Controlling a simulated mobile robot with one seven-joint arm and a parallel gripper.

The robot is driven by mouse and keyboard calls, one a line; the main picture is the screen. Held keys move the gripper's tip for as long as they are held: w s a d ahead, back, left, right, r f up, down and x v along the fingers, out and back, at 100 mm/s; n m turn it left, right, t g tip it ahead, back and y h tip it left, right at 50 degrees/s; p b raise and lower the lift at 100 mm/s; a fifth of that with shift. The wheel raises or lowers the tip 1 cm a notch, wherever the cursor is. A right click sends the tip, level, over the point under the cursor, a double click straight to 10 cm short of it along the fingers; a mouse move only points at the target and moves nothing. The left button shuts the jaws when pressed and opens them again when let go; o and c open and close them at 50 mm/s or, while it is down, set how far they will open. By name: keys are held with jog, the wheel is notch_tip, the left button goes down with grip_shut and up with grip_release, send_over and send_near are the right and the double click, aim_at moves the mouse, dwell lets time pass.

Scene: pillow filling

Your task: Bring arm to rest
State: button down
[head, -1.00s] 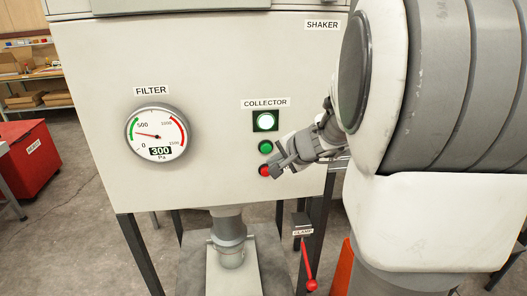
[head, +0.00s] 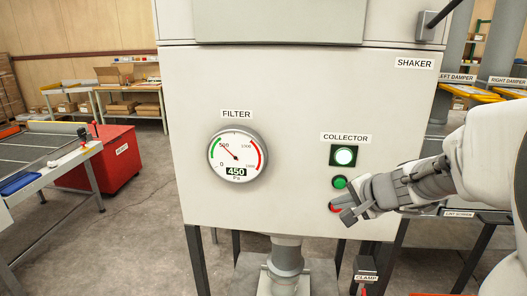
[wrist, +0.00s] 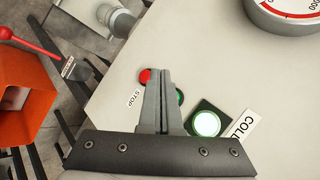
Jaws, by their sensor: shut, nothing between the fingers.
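My gripper (head: 349,216) is shut and empty, in front of the lower right of the collector's white panel (head: 300,95). In the head view its tip overlaps the red stop button (head: 334,208); I cannot tell whether it touches. In the wrist view the closed fingers (wrist: 158,80) point toward the red stop button (wrist: 145,76) and partly cover the green button (wrist: 180,97). The green button also shows in the head view (head: 340,182). Above it the collector lamp (head: 344,156) is lit. The filter gauge (head: 238,156) reads 450 Pa.
A clamp (head: 366,277) stands below the panel. Dampers (head: 500,88) are at the back right. In the wrist view an orange part (wrist: 28,95) and a red lever (wrist: 30,40) lie at the left.

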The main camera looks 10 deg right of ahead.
jog(key=s+a+r+n+g+y, duration=0.2)
jog(key=s+a+r+n+g, duration=0.1)
jog(key=s+a+n, duration=0.7)
jog(key=s+a+f+n+g+h, duration=0.1)
jog(key=s+n+h, duration=0.2)
jog(key=s, duration=0.9)
jog(key=shift+a+h, duration=0.4)
